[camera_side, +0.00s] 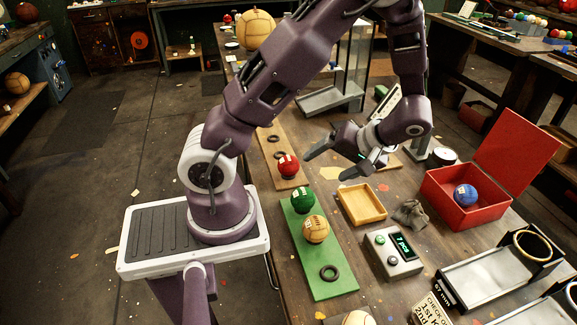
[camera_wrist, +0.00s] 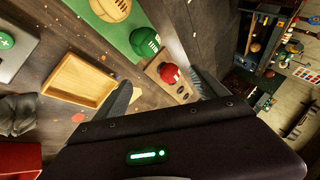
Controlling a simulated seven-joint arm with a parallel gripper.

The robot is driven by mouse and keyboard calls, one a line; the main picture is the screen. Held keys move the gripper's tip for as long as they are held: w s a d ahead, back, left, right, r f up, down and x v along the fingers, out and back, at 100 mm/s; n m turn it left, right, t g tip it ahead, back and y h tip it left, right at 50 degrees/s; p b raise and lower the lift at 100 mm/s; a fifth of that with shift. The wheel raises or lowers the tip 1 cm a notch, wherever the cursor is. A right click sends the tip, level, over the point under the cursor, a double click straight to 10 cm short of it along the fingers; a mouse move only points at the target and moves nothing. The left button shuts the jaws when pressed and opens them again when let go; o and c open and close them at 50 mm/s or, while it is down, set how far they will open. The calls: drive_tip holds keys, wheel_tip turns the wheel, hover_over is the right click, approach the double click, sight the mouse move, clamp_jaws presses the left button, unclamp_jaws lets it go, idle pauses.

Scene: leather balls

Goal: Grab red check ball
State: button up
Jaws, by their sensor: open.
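The red ball (camera_side: 288,165) with a pale patch sits on a brown wooden board (camera_side: 268,143) on the table, near black rings. It also shows in the wrist view (camera_wrist: 169,73), between and beyond my two fingers. A check pattern is too small to make out. My gripper (camera_side: 325,163) is open and empty in the side view, above the table and to the right of the red ball, apart from it. In the wrist view my gripper (camera_wrist: 165,92) has its fingers spread wide.
A green board (camera_side: 331,286) beside it holds a green ball (camera_side: 303,199), a tan ball (camera_side: 316,229) and a black ring. A wooden tray (camera_side: 361,205), a grey cloth (camera_side: 410,214), a display box (camera_side: 393,253) and an open red box (camera_side: 450,211) with a blue ball (camera_side: 465,194) stand right.

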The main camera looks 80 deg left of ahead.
sight(296, 166)
drive_tip(key=a+f+n+y, duration=0.1)
drive_tip(key=a+f+y, duration=0.1)
drive_tip(key=a+f, duration=0.1)
drive_tip(key=a+f+n+g+y, duration=0.1)
drive_tip(key=a+f+y, duration=0.1)
drive_tip(key=a+f, duration=0.1)
drive_tip(key=a+f+y, duration=0.1)
drive_tip(key=a+f, duration=0.2)
drive_tip(key=shift+s+f+n+g+y, duration=0.4)
drive_tip(key=x, duration=0.7)
drive_tip(key=shift+s+a+r, duration=0.25)
drive_tip(key=shift+a, duration=0.1)
drive_tip(key=c, duration=1.5)
